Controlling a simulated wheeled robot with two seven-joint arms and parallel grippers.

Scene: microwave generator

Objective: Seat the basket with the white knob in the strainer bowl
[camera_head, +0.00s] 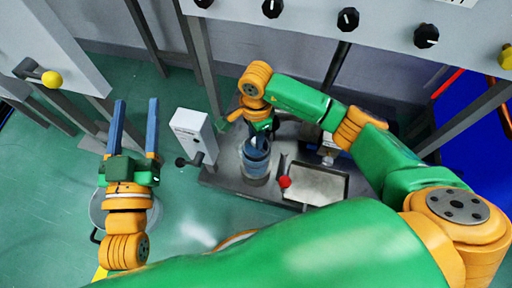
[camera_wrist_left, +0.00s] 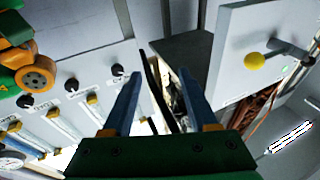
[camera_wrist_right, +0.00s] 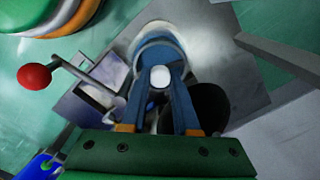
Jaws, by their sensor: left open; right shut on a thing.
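My right gripper (camera_head: 257,140) points down over the bench and is shut on the white knob (camera_wrist_right: 160,77), which shows between its fingertips in the right wrist view (camera_wrist_right: 162,70). The blue-grey round basket (camera_wrist_right: 158,49) is under the knob. In the head view the basket (camera_head: 256,158) stands at the mouth of a pale grey cylinder that looks like the strainer bowl (camera_head: 257,177). I cannot tell how deep the basket sits, as fingers cover part of it. My left gripper (camera_head: 136,102) is open and empty, far left of the bowl; it also shows in the left wrist view (camera_wrist_left: 161,74).
A red-knobbed lever (camera_head: 285,182) and a shallow tray (camera_head: 318,186) are right of the bowl. A white box (camera_head: 193,133) with a black-knobbed lever (camera_head: 181,162) stands left. A yellow-knobbed lever (camera_head: 51,78) is at far left. Black-knobbed panels line the back.

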